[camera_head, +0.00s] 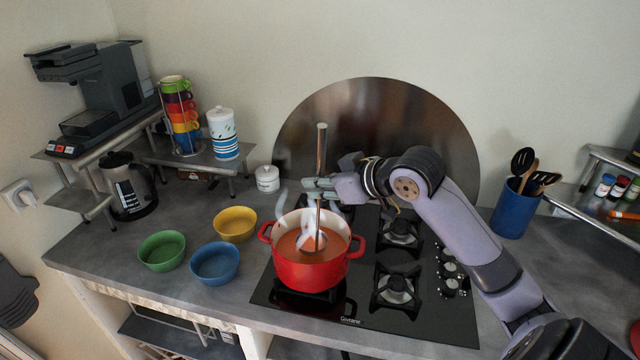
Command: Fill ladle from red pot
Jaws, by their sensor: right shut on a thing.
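A red pot (309,273) with two handles and a white inside stands on the front left burner of the black gas hob. It holds an orange-brown soup (335,240), and pale steam seems to rise from it. A ladle (321,150) with a long upright handle stands in the pot. Its lower end is in the pot, and steam and soup partly hide the bowl. My right gripper (320,193) reaches in from the right and is shut on the ladle handle above the pot. My left gripper is not in view.
Green (161,251), blue (214,263) and yellow (235,224) bowls stand left of the pot. A white canister (267,179) stands behind it. A round metal splash plate (385,120) rises behind the hob (420,318). A blue utensil holder (512,210) stands at the right.

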